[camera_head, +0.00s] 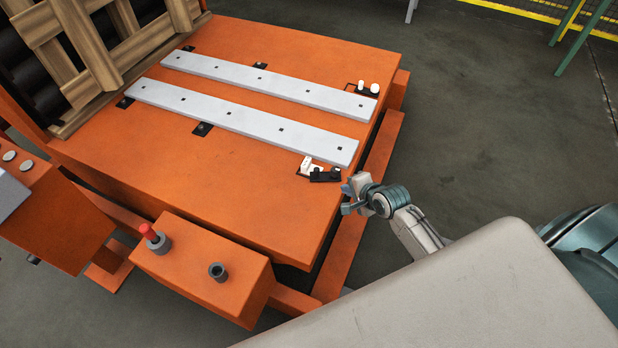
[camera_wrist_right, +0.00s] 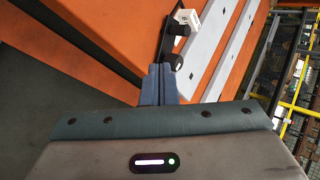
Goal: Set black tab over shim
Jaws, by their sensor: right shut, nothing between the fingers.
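A black tab (camera_head: 325,175) lies at the right end of the near steel strip (camera_head: 240,122), close to the orange table's corner. A white block (camera_head: 306,164), possibly the shim, sits against its left side; whether the tab overlaps it I cannot tell. In the right wrist view the tab (camera_wrist_right: 166,45) shows dark round knobs, with the white block (camera_wrist_right: 187,18) beyond it. My right gripper (camera_head: 346,198) is just off the table edge, near the tab. In the wrist view its fingers (camera_wrist_right: 161,82) are together and empty, just short of the tab. My left gripper is not in view.
A second steel strip (camera_head: 265,82) lies behind, with a black piece (camera_head: 356,90) and white cylinders (camera_head: 374,88) at its right end. The orange table (camera_head: 225,190) is bare in front. A control box with a red button (camera_head: 147,231) stands at the front.

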